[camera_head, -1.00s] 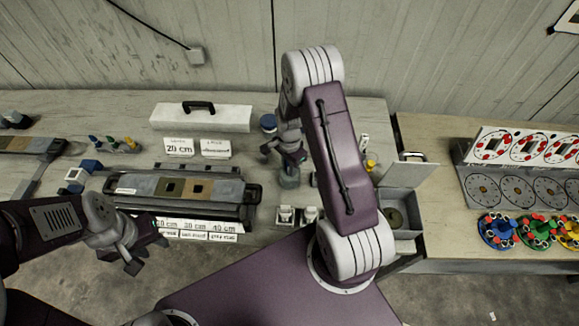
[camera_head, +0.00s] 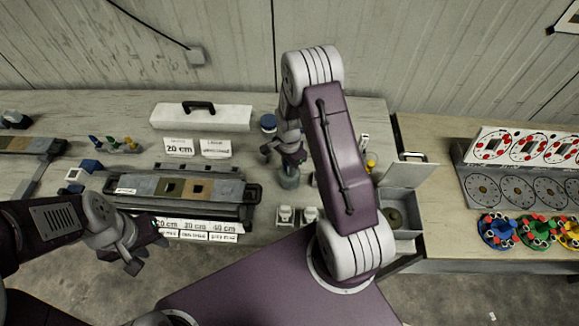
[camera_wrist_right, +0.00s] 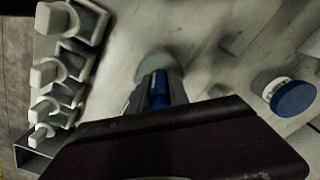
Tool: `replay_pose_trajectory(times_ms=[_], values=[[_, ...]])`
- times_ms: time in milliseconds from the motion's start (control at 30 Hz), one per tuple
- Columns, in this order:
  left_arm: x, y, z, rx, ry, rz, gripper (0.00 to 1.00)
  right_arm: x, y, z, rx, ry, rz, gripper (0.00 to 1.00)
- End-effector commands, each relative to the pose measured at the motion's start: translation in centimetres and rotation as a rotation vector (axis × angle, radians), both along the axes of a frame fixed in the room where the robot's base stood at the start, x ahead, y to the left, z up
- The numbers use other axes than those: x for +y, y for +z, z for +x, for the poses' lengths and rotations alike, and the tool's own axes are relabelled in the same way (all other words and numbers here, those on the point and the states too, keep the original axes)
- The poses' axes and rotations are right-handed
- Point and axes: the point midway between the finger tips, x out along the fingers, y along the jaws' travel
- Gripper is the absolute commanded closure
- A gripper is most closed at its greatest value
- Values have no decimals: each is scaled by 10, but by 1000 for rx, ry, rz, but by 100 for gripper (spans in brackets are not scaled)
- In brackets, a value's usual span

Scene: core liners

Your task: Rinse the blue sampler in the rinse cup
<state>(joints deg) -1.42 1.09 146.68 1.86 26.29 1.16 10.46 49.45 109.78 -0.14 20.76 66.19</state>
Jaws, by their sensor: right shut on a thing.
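The blue sampler (camera_wrist_right: 157,92) is a small blue piece between my right gripper's fingers in the right wrist view. My right gripper (camera_head: 291,162) is shut on it, pointing down over a grey-green cup (camera_head: 289,179), which looks like the rinse cup. The cup's pale round rim (camera_wrist_right: 161,66) shows just beyond the sampler in the wrist view. I cannot tell whether the sampler's tip is inside the cup. My left gripper (camera_head: 146,252) hangs empty with fingers apart, in front of the bench's near edge at the left.
A blue-lidded jar (camera_head: 268,123) stands close behind my right gripper. A core tray (camera_head: 246,211) lies to the left, with label cards before and behind it. White holders (camera_head: 285,214) stand near the front edge. An open grey box (camera_head: 405,239) stands to the right.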

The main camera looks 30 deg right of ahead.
Motion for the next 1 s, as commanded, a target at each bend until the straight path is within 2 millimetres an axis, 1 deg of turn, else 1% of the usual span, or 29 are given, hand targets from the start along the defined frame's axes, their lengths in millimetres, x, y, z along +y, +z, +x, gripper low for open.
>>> replay_pose_trajectory(times_ms=[167, 433, 767, 867, 1000], values=[[0, 1, 0, 0, 0, 0, 64, 0, 2, 0, 0, 0, 0, 100], [0, 13, 0, 0, 0, 0, 64, 0, 15, 0, -1, 0, 0, 100], [0, 14, 0, 0, 0, 0, 64, 0, 16, 0, 0, 0, 0, 100], [0, 20, 0, 0, 0, 0, 64, 0, 23, 0, -1, 0, 0, 100], [0, 33, 0, 0, 0, 0, 64, 0, 38, 0, -1, 0, 0, 100]])
